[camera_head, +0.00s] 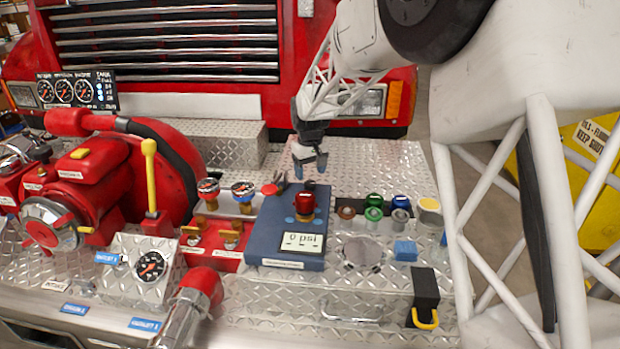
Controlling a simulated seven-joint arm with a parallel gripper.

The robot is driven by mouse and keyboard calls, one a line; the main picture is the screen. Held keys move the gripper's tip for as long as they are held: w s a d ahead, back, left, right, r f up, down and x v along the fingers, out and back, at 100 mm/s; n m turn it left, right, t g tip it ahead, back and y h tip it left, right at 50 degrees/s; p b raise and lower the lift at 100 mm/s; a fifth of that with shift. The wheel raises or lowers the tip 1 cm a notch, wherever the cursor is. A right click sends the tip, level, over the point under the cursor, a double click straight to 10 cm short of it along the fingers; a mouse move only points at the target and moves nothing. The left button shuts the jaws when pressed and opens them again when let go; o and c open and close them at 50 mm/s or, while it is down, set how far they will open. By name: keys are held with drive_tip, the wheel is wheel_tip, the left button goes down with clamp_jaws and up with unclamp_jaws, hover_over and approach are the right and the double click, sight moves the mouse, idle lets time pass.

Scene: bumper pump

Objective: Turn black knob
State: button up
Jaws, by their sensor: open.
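My gripper (311,163) hangs from my white lattice arm above the diamond-plate bumper, fingers pointing down. Its two grey-blue fingertips are apart with nothing between them. Below it stands a blue box (262,232) with a "0 psi" display and a red knob (305,203) on top. A small dark piece (309,185) shows just behind the red knob, under the fingers; I cannot tell whether it is the black knob. My gripper appears above and behind the red knob, not touching it.
Several coloured caps (374,200) and a black block with a yellow handle (425,290) are to the right. A yellow lever (150,175) rises at left. The red truck front (190,85) stands behind.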

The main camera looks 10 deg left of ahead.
sight(310, 183)
drive_tip(key=shift+r, duration=1.85)
drive_tip(key=shift+f, duration=0.2)
drive_tip(key=shift+f, duration=3.75)
drive_tip(key=c, duration=0.9)
